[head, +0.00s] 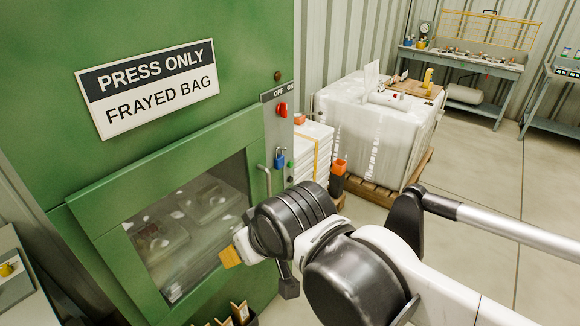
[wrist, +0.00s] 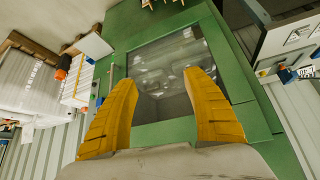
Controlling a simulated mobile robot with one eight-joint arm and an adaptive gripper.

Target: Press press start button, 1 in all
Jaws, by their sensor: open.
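The green press (head: 190,35) stands at the left, with a sign reading PRESS ONLY FRAYED BAG (head: 150,85) and a window door (head: 185,235). At its right edge are a red OFF/ON switch (head: 282,109), a blue padlock (head: 280,158) and a small green button (head: 291,164), perhaps the start button; its label is not readable. My gripper (head: 230,257) is in front of the door window, below and left of the button. In the wrist view its yellow fingers (wrist: 163,80) are spread and empty, facing the window (wrist: 165,55).
A wrapped white bulk bag (head: 370,125) stands on a pallet, with white stacked sheets (head: 312,155) and an orange-topped black holder (head: 337,178) near the press. A workbench (head: 465,60) is at the back. The floor at the right is clear. A door handle (head: 265,180) sticks out.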

